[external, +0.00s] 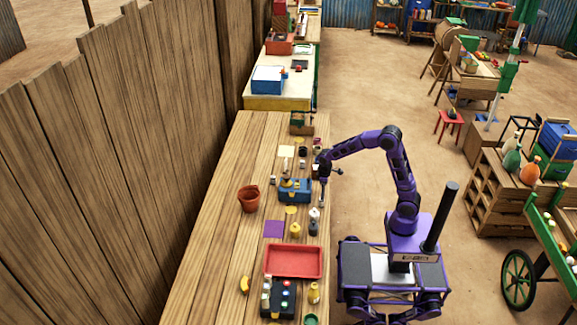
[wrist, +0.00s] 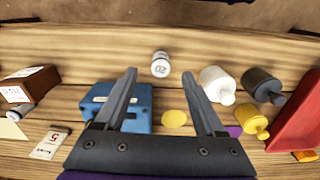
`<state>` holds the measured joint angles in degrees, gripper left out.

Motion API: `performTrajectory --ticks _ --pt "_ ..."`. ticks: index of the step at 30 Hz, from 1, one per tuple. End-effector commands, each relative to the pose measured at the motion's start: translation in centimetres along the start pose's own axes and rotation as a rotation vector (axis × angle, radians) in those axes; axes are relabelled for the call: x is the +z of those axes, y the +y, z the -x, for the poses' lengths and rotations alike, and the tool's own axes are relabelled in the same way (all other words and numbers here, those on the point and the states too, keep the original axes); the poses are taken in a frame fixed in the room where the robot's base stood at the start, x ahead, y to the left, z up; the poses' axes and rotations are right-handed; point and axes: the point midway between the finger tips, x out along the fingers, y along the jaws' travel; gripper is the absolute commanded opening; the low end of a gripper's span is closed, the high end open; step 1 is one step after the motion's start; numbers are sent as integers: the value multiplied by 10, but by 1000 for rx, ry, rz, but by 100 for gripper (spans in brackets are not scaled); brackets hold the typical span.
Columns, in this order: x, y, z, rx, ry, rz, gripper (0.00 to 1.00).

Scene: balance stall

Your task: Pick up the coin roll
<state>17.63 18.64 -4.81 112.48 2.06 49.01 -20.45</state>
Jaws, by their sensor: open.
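A small white cylinder marked "20" (wrist: 160,64), which looks like the coin roll, stands on the wooden table near its edge in the wrist view. My gripper (wrist: 160,74) is open and empty. The roll shows in the gap between the two fingertips, slightly beyond them, and nothing visibly touches it. In the external view my gripper (external: 323,197) points down over the table's right edge, beside the blue device (external: 293,190). I cannot make out the roll there; the gripper likely hides it.
In the wrist view the blue device (wrist: 117,107) sits behind the left finger. A dark red box (wrist: 28,84) and a card marked "5" (wrist: 50,142) lie left.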

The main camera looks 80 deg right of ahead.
Motion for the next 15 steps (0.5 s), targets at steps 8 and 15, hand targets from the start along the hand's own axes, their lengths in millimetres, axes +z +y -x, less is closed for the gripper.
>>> performTrajectory --ticks 8,15 --pt "-2 -2 -32 -1 -2 0 72" --pt "-3 -2 -54 0 0 0 72"
